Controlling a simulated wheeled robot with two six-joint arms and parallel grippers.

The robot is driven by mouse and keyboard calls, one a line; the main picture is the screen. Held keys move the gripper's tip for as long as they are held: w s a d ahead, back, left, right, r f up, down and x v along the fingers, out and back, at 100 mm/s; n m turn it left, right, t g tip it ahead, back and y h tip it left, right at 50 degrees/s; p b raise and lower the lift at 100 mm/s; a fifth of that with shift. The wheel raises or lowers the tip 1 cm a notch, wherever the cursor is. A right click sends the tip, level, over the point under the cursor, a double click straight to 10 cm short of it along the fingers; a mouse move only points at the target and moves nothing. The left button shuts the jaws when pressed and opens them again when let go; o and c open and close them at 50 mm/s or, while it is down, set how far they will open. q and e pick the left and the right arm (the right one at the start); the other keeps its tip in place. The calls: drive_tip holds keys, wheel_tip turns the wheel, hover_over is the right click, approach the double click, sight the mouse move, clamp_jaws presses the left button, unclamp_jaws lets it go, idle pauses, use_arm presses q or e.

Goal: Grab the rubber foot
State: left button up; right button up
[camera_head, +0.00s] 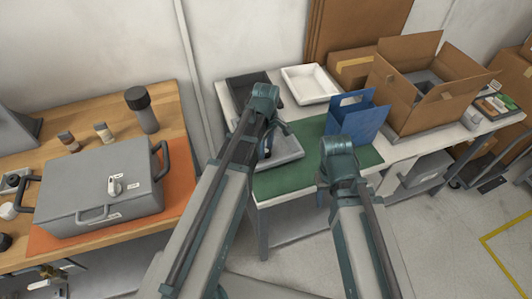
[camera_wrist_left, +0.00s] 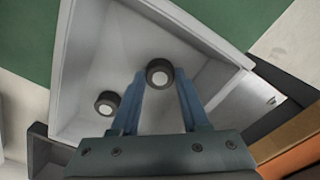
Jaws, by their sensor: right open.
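Two rubber feet, short black cylinders with pale centres, show in the left wrist view inside a grey tray (camera_wrist_left: 85,60). One rubber foot (camera_wrist_left: 159,72) is between the fingertips of my left gripper (camera_wrist_left: 161,80), with no clear gap on either side. Whether the fingers press on it cannot be told. The other rubber foot (camera_wrist_left: 107,103) lies to the left, outside the fingers. In the head view my left gripper (camera_head: 268,142) points down over the grey tray (camera_head: 290,150). My right gripper (camera_head: 340,170) is at the green mat's front right, open, its fingers mostly hidden.
A blue bin (camera_head: 357,120) stands on the green mat (camera_head: 290,182), right of the tray. A white tray (camera_head: 310,85) and a dark tray (camera_head: 245,88) are behind. An open cardboard box (camera_head: 430,95) is to the right. A grey case (camera_head: 100,190) sits on the left bench.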

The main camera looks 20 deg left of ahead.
use_arm(q)
clamp_jaws()
drive_tip(key=shift+r, duration=0.15)
wheel_tip(320, 180, up, 10)
drive_tip(key=p, duration=1)
